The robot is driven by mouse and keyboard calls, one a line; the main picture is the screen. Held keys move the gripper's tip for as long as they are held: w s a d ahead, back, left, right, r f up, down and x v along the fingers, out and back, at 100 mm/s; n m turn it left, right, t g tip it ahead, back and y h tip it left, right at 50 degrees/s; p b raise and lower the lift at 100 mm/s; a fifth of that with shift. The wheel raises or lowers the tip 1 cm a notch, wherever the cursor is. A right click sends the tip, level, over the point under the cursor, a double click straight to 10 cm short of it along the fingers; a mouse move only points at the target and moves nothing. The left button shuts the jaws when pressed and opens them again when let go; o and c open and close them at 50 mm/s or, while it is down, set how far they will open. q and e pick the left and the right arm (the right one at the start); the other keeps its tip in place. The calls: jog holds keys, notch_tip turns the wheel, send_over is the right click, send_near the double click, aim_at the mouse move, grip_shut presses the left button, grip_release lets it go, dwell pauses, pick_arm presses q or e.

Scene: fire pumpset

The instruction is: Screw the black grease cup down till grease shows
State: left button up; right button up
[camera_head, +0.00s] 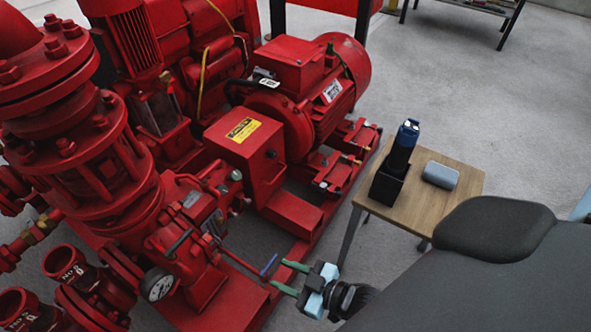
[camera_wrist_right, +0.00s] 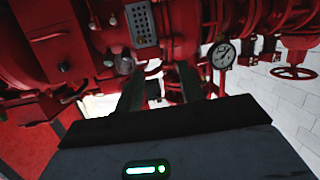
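The red pump (camera_head: 190,250) stands at the lower left in the head view. I cannot pick out the black grease cup with certainty. A small dark round fitting (camera_wrist_right: 124,64) shows on the red machine in the right wrist view, and a grey-green rounded cap (camera_head: 236,175) shows on the pump in the head view. My right gripper (camera_head: 278,274) has its green fingers apart and nothing held between them. It is beside the pump, with its fingertips close to a blue lever (camera_head: 268,265). Its fingers also show in the wrist view (camera_wrist_right: 160,85). My left gripper is out of view.
A pressure gauge (camera_head: 158,285) sits at the pump's front. A red motor (camera_head: 305,90) stands behind.

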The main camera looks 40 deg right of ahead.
aim_at(225, 191)
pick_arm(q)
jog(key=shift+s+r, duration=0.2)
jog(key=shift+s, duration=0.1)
pick_arm(e)
jog(key=shift+s, duration=0.75)
jog(key=shift+w, duration=0.1)
